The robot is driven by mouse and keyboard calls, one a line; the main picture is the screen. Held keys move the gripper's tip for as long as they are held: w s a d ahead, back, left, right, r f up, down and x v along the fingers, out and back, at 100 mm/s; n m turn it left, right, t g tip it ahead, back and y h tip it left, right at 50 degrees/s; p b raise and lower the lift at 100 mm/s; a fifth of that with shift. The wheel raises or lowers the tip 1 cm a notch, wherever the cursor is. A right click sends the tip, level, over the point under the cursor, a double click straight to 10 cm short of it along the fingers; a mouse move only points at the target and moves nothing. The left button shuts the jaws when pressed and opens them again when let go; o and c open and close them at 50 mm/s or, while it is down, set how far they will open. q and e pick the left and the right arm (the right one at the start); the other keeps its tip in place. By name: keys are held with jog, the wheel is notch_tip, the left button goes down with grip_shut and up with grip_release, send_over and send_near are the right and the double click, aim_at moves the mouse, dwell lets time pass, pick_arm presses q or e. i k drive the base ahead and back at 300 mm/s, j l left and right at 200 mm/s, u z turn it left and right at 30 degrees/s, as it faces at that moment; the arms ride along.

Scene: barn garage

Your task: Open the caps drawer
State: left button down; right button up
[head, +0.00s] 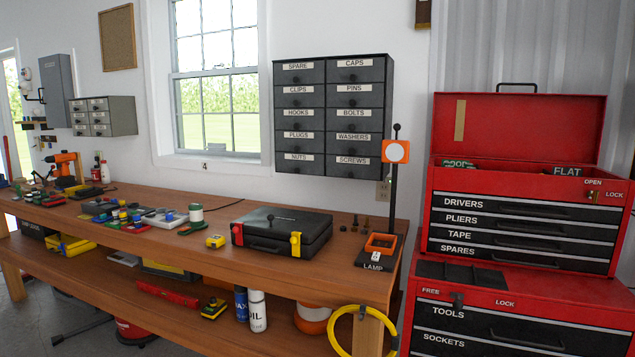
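The caps drawer (357,75) is the top drawer in the right column of a dark grey drawer cabinet (325,116) on the wall, right of the window. It has a white label reading CAPS and a dark knob. It looks shut, flush with the other drawers. The spare drawer is to its left and the pins drawer is below it. Neither of my grippers shows in the head view.
A wooden workbench (160,233) runs below the cabinet. On it are a black case (281,229) with yellow and red latches and a tall lamp (395,155) standing right of the cabinet. A red tool chest (525,215) with its lid up stands on the right.

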aim_at(370, 69)
jog(key=i+j, duration=0.15)
jog(key=i, duration=0.2)
jog(key=i+j+u, duration=0.1)
jog(key=i, duration=0.3)
jog(key=i+j, duration=0.2)
jog(key=i, duration=0.15)
jog(key=i+j+z, duration=0.5)
jog(key=j, duration=0.3)
